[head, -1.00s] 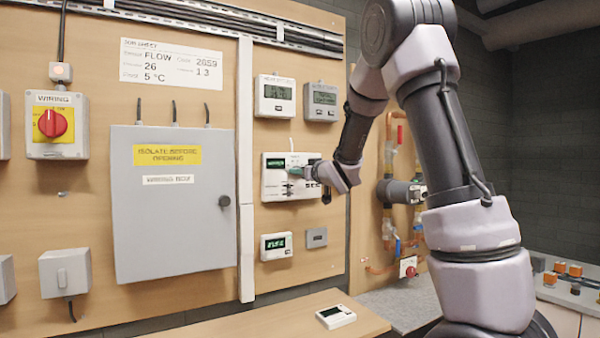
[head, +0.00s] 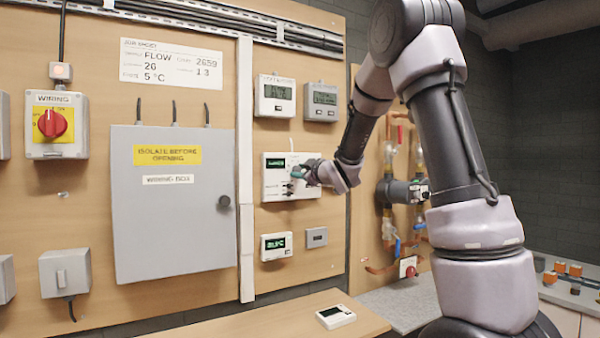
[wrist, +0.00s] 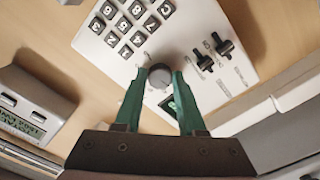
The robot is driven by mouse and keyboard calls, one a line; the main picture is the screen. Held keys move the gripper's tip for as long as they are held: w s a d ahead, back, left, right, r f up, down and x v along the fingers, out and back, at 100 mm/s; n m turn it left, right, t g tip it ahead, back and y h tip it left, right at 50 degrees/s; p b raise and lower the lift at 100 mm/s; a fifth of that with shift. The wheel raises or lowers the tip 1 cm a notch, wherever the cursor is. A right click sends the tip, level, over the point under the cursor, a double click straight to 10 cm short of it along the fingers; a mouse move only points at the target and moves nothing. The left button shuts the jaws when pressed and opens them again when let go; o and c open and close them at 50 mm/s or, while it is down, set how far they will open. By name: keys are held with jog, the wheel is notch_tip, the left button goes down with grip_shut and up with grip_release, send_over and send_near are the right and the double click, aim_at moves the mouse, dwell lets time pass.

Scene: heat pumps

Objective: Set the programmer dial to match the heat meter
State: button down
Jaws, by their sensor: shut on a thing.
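The white programmer unit (head: 275,185) is on the wooden wall panel, with a lit green display at its upper left. In the wrist view its face (wrist: 200,20) shows a keypad, a round grey dial (wrist: 160,77) and two dark slide switches. My gripper (wrist: 161,78) has its green fingers on either side of the dial and is shut on it. In the head view my gripper (head: 297,172) hides the dial. Above the unit hang two meters with grey displays, a white one (head: 275,114) and a grey one (head: 320,115); their readings are too small to tell.
A white unit with a green display (head: 276,256) and a small grey box (head: 316,238) sit below the programmer. A grey cabinet (head: 175,235) is to the left. Copper pipes (head: 388,265) are to the right. A small white device (head: 336,317) lies on the bench.

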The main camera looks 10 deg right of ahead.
jog(key=shift+n, duration=0.4)
jog(key=c, duration=0.8)
grip_release()
jog(key=shift+o, duration=0.2)
jog(key=shift+s, duration=0.1)
jog(key=v, duration=1)
jog(key=shift+s+d, duration=0.15)
jog(key=shift+s, duration=0.2)
